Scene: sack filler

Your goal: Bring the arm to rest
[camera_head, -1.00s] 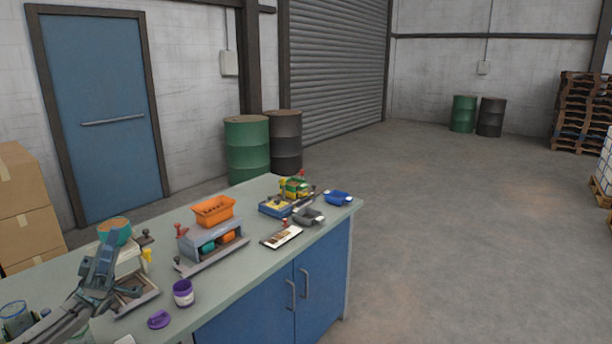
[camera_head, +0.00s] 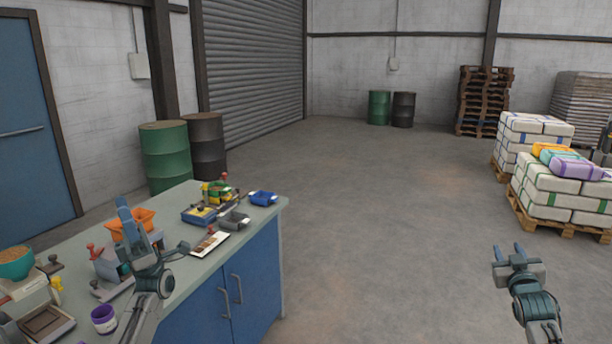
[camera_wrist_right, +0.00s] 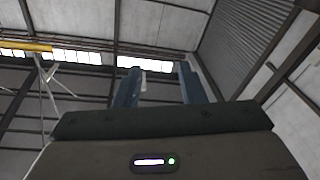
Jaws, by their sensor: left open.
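My left gripper (camera_head: 152,230) is raised in front of the workbench in the head view. Its two fingers are spread wide with nothing between them, and it covers part of the bench's orange bin. My right gripper (camera_head: 508,252) is at the lower right of the head view, fingers pointing up, over open floor and apart from anything. In the right wrist view my right gripper (camera_wrist_right: 158,78) shows two blue fingers standing apart, with only the roof and wall behind them.
The workbench (camera_head: 258,232) with blue cupboards stands at the left. It carries an orange bin (camera_head: 146,219), a purple-banded cup (camera_head: 104,320) and a blue tray (camera_head: 263,198). Pallets of sacks (camera_head: 545,206) stand at the right. The floor between is clear.

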